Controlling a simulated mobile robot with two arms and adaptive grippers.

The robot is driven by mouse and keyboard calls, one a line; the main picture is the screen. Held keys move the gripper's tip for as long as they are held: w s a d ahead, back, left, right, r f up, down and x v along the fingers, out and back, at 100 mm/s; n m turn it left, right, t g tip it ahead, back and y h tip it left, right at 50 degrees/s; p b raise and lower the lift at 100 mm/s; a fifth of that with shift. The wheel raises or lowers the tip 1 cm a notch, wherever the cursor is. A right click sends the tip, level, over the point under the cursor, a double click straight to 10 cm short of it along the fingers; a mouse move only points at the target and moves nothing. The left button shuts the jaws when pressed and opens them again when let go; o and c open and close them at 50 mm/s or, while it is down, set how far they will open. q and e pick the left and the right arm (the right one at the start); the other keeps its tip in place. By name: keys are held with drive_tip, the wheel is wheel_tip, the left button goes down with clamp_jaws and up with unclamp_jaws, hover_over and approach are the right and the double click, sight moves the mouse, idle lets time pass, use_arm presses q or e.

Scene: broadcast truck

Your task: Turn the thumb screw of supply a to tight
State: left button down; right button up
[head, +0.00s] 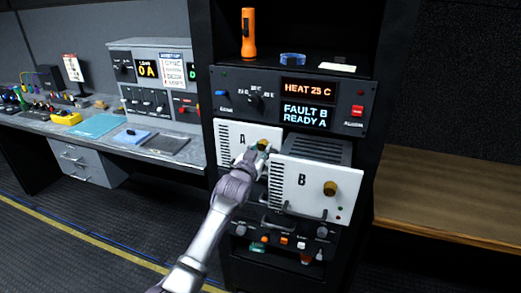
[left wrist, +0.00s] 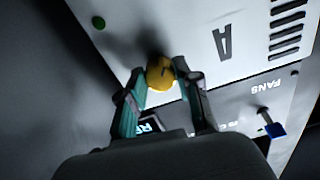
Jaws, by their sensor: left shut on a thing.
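Supply A (head: 232,131) is a white-fronted module marked "A" in the rack, pushed in deeper than supply B. Its brass thumb screw (head: 263,144) is mostly hidden behind my left gripper (head: 257,155) in the head view. In the left wrist view the thumb screw (left wrist: 160,73) is a yellow knob with a dark mark on its face, and the fingers of my left gripper (left wrist: 160,85) are shut on it from both sides. The panel of supply A (left wrist: 215,60) fills much of that view. My right gripper is in neither view.
Supply B (head: 305,185) juts out of the rack just right of my left gripper, with its own brass screw (head: 330,188). Above, a control panel shows "FAULT B READY A" (head: 305,115). An orange flashlight (head: 248,33) stands on top. A cluttered desk (head: 130,140) is left, a wooden bench (head: 450,205) right.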

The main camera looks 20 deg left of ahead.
use_arm(q)
drive_tip(key=m, duration=1.1)
drive_tip(key=shift+a+m+p, duration=0.1)
drive_tip(key=shift+m+p, duration=0.2)
drive_tip(key=shift+p, duration=0.1)
drive_tip(key=m, duration=0.3)
drive_tip(key=shift+m, duration=0.3)
drive_tip(key=m+p, duration=0.1)
drive_tip(key=m, duration=0.5)
drive_tip(key=shift+r+p, duration=0.15)
drive_tip(key=shift+p, duration=0.25)
drive_tip(key=m, duration=0.3)
drive_tip(key=shift+p, duration=0.35)
drive_tip(key=shift+m+p, duration=0.65)
drive_tip(key=shift+m, duration=1.65)
